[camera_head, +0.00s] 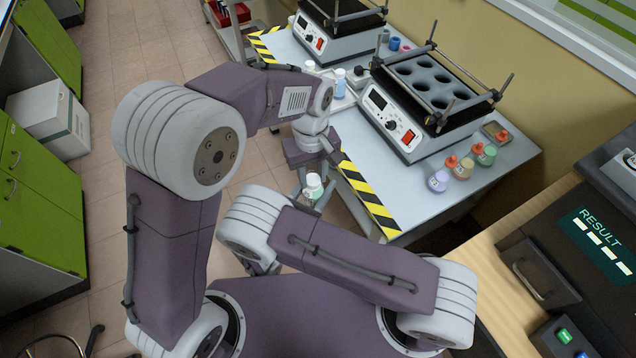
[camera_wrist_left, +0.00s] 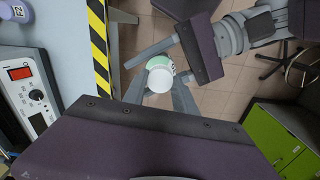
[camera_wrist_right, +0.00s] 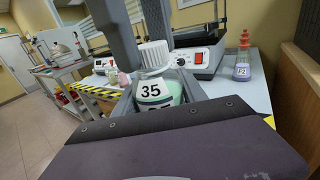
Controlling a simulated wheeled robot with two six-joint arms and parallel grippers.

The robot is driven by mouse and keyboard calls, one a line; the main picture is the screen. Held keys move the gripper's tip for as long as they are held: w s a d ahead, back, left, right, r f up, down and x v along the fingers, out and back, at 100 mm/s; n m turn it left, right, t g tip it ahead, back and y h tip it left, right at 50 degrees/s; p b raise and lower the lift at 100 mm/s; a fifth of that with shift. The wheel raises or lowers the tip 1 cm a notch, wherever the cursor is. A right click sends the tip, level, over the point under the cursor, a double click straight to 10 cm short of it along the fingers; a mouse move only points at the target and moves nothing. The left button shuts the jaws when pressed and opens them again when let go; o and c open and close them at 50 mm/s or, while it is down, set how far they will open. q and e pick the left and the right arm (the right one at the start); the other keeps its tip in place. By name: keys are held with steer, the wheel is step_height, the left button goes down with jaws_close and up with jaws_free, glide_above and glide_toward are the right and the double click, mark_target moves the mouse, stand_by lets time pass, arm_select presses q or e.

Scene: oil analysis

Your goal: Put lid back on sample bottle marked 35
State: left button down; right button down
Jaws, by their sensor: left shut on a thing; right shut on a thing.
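The sample bottle marked 35 (camera_wrist_right: 154,93) holds green liquid and stands upright in my right gripper (camera_wrist_right: 160,92), which is shut on its body. The white ribbed lid (camera_wrist_right: 153,54) is over the bottle's mouth; I cannot tell whether it is seated or only resting there. My left gripper (camera_wrist_left: 160,98) reaches down from above, its fingers around the lid, shut on it. In the left wrist view the lid (camera_wrist_left: 160,80) covers most of the bottle. In the head view the lid and bottle (camera_head: 313,187) show small between my arms, and my right gripper is mostly hidden.
The bench (camera_head: 450,190) with a yellow-black striped edge is just beyond the bottle. It carries two heater-shakers, the nearer one (camera_head: 398,125) large, and several flasks (camera_head: 463,167) with orange stoppers. A dark result machine (camera_head: 580,235) stands at right. Floor is open at left.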

arm_select(q)
steer(key=m, duration=1)
steer(key=shift+m, duration=0.3)
steer(key=m, duration=1.2)
steer(key=shift+f+m, duration=0.1)
steer(key=shift+m, duration=0.3)
steer(key=c, duration=1)
jaws_free()
steer(key=shift+r, duration=2.3)
steer(key=shift+n, duration=0.3)
steer(key=shift+c, duration=0.4)
